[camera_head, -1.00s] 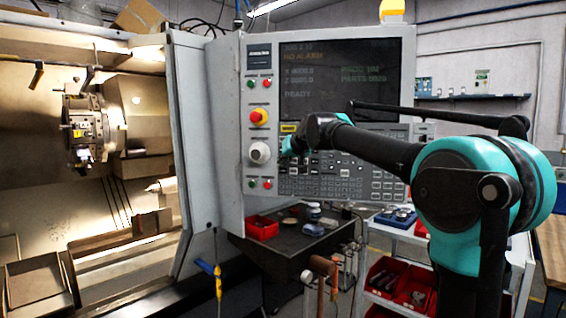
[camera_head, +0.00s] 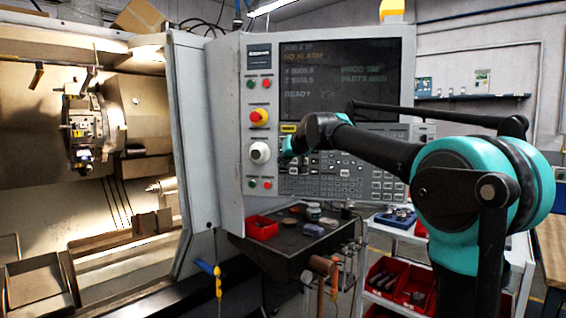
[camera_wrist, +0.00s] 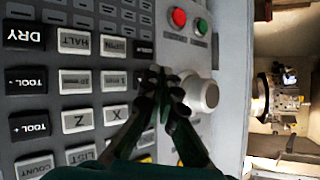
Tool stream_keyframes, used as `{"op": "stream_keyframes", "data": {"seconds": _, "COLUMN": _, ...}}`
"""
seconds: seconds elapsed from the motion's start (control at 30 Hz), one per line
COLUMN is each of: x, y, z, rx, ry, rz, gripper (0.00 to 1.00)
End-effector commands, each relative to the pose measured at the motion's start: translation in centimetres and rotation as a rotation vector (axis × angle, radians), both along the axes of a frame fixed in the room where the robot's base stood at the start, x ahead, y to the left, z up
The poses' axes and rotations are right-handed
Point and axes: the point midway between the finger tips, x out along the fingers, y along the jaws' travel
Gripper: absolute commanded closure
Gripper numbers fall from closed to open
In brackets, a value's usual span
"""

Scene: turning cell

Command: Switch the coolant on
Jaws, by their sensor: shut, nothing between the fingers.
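The control panel (camera_head: 325,185) of the lathe stands upright in the middle of the head view, with rows of keys below its screen (camera_head: 340,80). The screen shows NO ALARM and READY. In the wrist view the keypad (camera_wrist: 85,85) appears turned and close, with labels such as DRY, HALT, TOOL, Z and X. No coolant label can be read. My gripper (camera_wrist: 164,78) is shut and empty, its fingertips over the keypad's edge near a white dial (camera_wrist: 200,94). I cannot tell if they touch a key; they hide what lies behind them.
A red emergency button (camera_head: 259,116) and small red and green buttons (camera_head: 259,184) line the panel's left side. The open lathe chamber (camera_head: 140,235) is at left. A dark bench (camera_head: 300,240) with a red tray (camera_head: 262,228) stands below, and a shelf with red bins (camera_head: 385,280) at right.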

Motion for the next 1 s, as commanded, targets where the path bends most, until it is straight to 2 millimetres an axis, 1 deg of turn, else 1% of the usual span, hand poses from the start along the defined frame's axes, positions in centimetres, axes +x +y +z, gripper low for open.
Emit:
{"op": "stream_keyframes", "data": {"seconds": 0.37, "x": 0.01, "y": 0.0, "z": 0.0, "rx": 0.0, "ry": 0.0, "rz": 0.0, "gripper": 1.0}}
{"op": "stream_keyframes", "data": {"seconds": 0.7, "x": 0.82, "y": -0.12, "z": 0.03, "rx": 0.0, "ry": 0.0, "rz": 0.0, "gripper": 1.0}}
{"op": "stream_keyframes", "data": {"seconds": 1.0, "x": 0.84, "y": -0.12, "z": 0.02, "rx": 0.0, "ry": 0.0, "rz": 0.0, "gripper": 1.0}}
